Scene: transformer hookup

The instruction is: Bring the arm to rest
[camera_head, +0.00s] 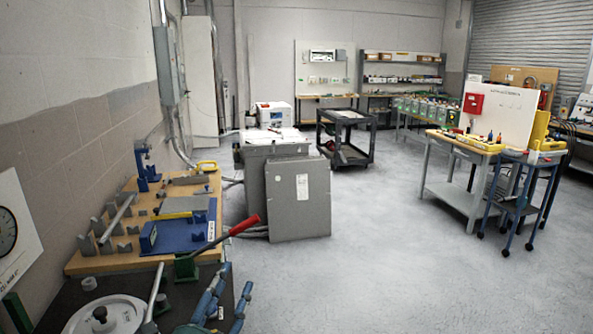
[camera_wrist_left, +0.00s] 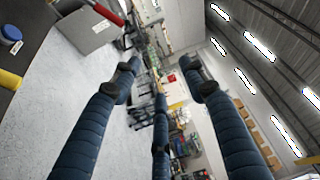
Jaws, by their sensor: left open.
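My left gripper (camera_head: 233,282) shows at the bottom of the head view, in front of a workbench. Its blue padded fingers are spread open. In the left wrist view the gripper (camera_wrist_left: 158,76) has three fingers apart with nothing between them, and the room shows beyond their tips. No object touches the fingers in that view. My right gripper is in neither view. A grey transformer cabinet (camera_head: 256,168) stands on the floor beyond the bench, with a flat grey panel (camera_head: 298,205) leaning at its front.
A wooden-topped bench (camera_head: 120,262) with a blue fixture (camera_head: 185,235) and a red-handled lever (camera_head: 243,226) lies close by at left. A dark cart (camera_head: 345,140) stands at the back. A grey table (camera_head: 455,196) and blue trolley (camera_head: 518,205) stand at right. The middle floor (camera_head: 400,260) is clear.

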